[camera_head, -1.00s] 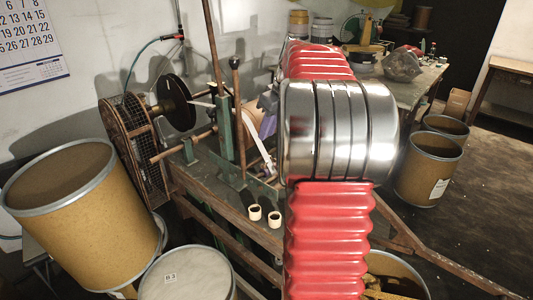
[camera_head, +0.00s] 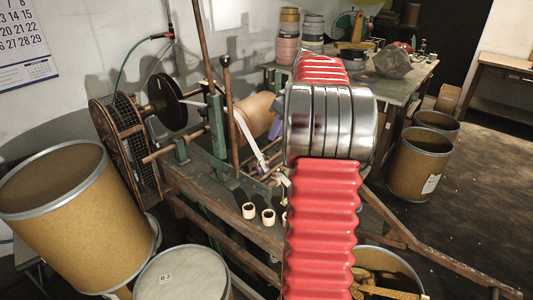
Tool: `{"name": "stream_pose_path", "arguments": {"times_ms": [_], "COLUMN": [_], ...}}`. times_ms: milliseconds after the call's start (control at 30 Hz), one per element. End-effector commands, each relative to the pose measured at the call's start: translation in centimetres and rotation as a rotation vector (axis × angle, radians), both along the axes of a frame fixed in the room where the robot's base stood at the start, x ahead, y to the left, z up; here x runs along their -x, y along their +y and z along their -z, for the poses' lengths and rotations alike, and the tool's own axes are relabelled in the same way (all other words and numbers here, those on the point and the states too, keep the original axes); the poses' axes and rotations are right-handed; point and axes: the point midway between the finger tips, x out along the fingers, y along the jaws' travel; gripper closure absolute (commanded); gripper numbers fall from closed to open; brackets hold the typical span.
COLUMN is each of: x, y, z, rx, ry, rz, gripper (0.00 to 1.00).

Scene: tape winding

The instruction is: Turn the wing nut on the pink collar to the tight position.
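My red ribbed arm (camera_head: 322,225) with its shiny metal joint (camera_head: 325,122) fills the middle of the view and reaches over the winding machine. My gripper is not seen; the arm hides that area. I cannot make out a pink collar or a wing nut. The winding machine (camera_head: 215,155) has a green frame, a dark disc (camera_head: 165,102) at its left, and a tan-pink roll (camera_head: 257,117) with a pale strip in front. A small purple piece (camera_head: 276,127) shows at the arm's left edge; I cannot tell what it is part of.
A large tan drum (camera_head: 60,215) and a grey-lidded drum (camera_head: 182,277) stand at lower left. An open drum (camera_head: 418,165) stands right.

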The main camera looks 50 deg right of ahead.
Motion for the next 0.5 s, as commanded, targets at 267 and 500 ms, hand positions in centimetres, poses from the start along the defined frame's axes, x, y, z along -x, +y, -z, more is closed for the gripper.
{"name": "stream_pose_path", "arguments": {"times_ms": [267, 500], "x": [-1.7, -3.1], "y": [0.2, 0.4], "z": [4.1, 7.5], "rx": [-0.003, -0.003], "ry": [0.001, 0.002], "rz": [-0.001, -0.001], "gripper": [0.82, 0.82]}}
